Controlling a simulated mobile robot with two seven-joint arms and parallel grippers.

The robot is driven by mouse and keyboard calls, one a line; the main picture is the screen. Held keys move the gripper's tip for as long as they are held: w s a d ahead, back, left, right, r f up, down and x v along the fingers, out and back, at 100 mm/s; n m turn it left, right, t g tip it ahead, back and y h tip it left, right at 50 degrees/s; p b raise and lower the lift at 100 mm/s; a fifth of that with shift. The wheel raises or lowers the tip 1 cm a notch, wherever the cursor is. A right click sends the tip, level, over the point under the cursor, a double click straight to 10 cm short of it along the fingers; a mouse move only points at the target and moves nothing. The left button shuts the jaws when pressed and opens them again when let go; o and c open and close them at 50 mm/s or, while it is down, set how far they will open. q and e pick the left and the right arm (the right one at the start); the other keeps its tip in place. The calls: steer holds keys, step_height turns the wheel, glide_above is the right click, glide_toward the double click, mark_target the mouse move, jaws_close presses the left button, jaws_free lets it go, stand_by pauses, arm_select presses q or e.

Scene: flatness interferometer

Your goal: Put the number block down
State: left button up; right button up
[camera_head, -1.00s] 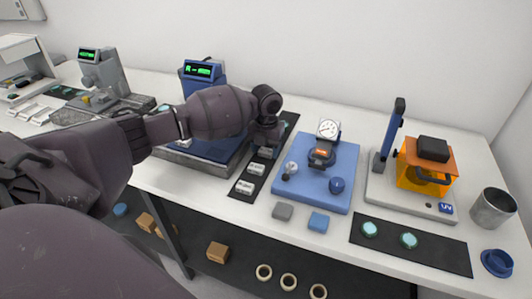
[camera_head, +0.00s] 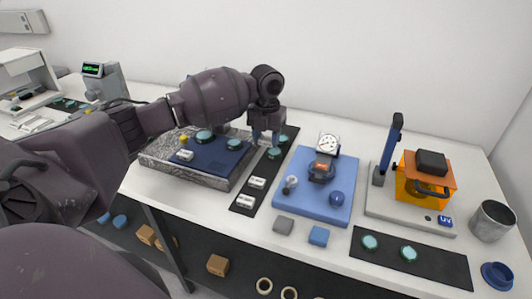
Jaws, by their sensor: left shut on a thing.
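My left gripper (camera_head: 266,137) reaches in from the left and points down over the black strip mat (camera_head: 236,207), by its far teal discs. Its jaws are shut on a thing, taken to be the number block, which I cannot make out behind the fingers. Two white number blocks lie on the near part of the mat: a farther one (camera_head: 257,183) and a nearer one (camera_head: 245,202). Another small white block (camera_head: 185,155) lies on the dark blue plate (camera_head: 205,163), left of the gripper. My right gripper is not in view.
A teal disc (camera_head: 274,153) lies just below the fingers. A blue board (camera_head: 313,209) with a dial gauge (camera_head: 328,143) stands right of the mat. The granite slab (camera_head: 160,150) is left.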

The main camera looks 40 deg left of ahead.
mark_target(267, 139)
arm_select(q)
step_height(267, 139, up, 10)
steer(key=shift+r+p, duration=0.25)
steer(key=shift+p, duration=0.05)
